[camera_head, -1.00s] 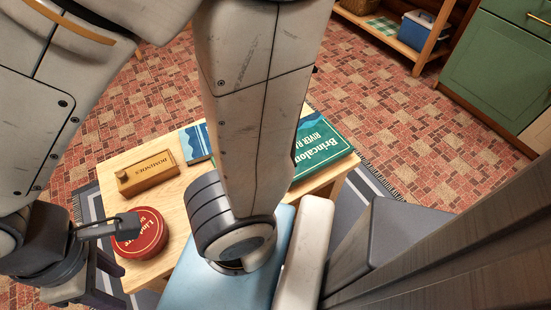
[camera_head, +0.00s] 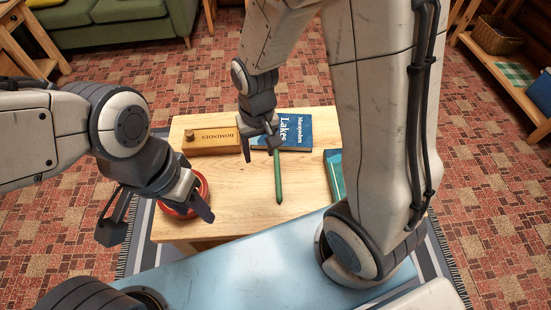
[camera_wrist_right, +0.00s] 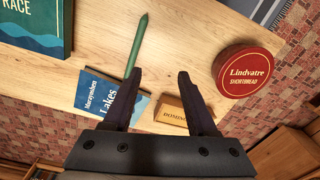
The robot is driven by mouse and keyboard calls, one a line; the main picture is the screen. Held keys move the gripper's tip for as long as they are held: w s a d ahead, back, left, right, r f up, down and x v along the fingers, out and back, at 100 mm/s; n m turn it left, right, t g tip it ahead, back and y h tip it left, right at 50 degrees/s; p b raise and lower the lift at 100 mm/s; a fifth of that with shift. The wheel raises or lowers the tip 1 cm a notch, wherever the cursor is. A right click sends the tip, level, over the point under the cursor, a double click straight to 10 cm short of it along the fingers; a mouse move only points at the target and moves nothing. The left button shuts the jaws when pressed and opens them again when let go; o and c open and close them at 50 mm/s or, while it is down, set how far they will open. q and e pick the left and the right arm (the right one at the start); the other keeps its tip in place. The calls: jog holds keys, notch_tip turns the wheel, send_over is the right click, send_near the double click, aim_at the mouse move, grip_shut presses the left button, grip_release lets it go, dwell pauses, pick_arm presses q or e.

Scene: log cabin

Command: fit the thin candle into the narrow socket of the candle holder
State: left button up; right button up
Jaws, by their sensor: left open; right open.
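A thin green candle (camera_head: 278,180) lies on the wooden table, with one end close to the blue Lakes book. It also shows in the right wrist view (camera_wrist_right: 137,46), near the tip of the left-hand finger. My right gripper (camera_head: 260,147) is open and empty, above the table by the candle's far end. My left gripper (camera_head: 158,208) is open and empty, at the table's left edge by the red tin. I cannot make out a candle holder for certain; a small brown knob-like piece (camera_head: 188,135) shows at the left of the dominoes box.
The table (camera_head: 235,205) also holds a dominoes box (camera_head: 215,145), a blue book (camera_head: 297,130), a green book (camera_head: 334,172) and a red shortbread tin (camera_wrist_right: 246,72). A light blue surface (camera_head: 240,275) lies in front. The middle of the table is fairly clear.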

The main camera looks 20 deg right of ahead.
jog(key=w+d+f+m, duration=0.3)
jog(key=d+f, duration=0.3)
jog(key=f, duration=0.1)
jog(key=b, duration=0.2)
send_over(278, 174)
jog(key=f, duration=0.5)
jog(key=shift+w, duration=0.2)
notch_tip(278, 174, down, 6)
jog(key=shift+s+r+b, duration=0.1)
jog(key=shift+b, duration=1)
grip_shut()
